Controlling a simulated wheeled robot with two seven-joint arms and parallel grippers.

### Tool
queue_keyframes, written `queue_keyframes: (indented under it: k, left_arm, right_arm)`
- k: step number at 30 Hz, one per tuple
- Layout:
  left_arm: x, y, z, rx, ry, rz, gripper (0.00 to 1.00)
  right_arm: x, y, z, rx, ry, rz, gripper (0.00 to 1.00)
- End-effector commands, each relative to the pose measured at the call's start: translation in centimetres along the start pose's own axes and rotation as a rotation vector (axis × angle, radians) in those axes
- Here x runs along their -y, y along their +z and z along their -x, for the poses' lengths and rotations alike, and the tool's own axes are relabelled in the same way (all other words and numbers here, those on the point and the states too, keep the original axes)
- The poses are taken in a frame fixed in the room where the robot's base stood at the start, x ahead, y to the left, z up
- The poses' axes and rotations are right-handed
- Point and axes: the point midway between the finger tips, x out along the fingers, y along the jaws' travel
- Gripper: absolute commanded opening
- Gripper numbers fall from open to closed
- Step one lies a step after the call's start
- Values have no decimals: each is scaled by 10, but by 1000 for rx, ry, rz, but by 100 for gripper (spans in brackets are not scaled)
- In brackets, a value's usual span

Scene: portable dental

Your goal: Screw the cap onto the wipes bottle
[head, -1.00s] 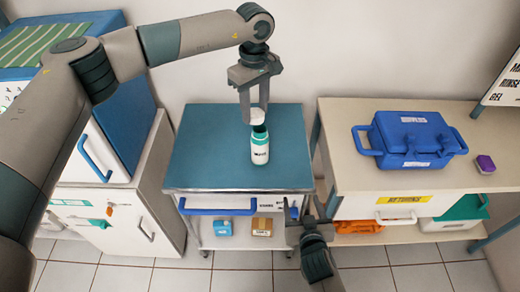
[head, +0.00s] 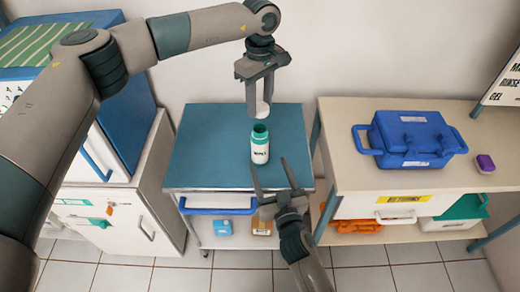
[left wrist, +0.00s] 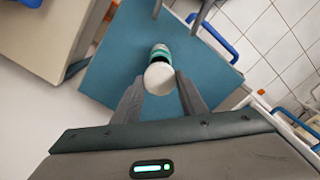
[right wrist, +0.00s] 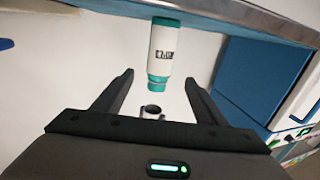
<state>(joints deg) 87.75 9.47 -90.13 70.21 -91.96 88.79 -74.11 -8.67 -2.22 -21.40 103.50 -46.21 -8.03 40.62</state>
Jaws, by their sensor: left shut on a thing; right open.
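The wipes bottle (head: 260,150), white with a green neck and base band, stands upright and uncapped on the teal top of the cart (head: 205,150). My left gripper (head: 261,108) is shut on the white cap (head: 263,111) and holds it above the bottle mouth, apart from it. The left wrist view shows the cap (left wrist: 159,77) between the fingers, partly covering the bottle (left wrist: 160,51). My right gripper (head: 272,178) is open and empty at the cart's front, its fingers pointing toward the bottle. The bottle appears inverted in the right wrist view (right wrist: 162,48), beyond the fingers.
A blue case (head: 415,138) and a purple item (head: 485,164) sit on the beige bench to the right. A blue handle (head: 218,204) runs along the cart's front, with small boxes on the shelf below. The cart top around the bottle is clear.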

Motion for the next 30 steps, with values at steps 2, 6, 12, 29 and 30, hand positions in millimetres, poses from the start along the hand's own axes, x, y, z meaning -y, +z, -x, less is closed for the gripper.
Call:
queue_keyframes:
  k: [2,6,12,29,30]
  left_arm:
    - [0,0,0,0,0,0,18]
    - [0,0,0,0,0,0,18]
    - [0,0,0,0,0,0,18]
    - [0,0,0,0,0,0,18]
    - [0,0,0,0,0,0,18]
  right_arm:
    - [0,0,0,0,0,0,66]
    - [0,0,-1,1,1,0,66]
    - [0,0,-11,1,1,0,66]
    - [0,0,-90,1,1,0,66]
    - [0,0,-96,1,1,-1,66]
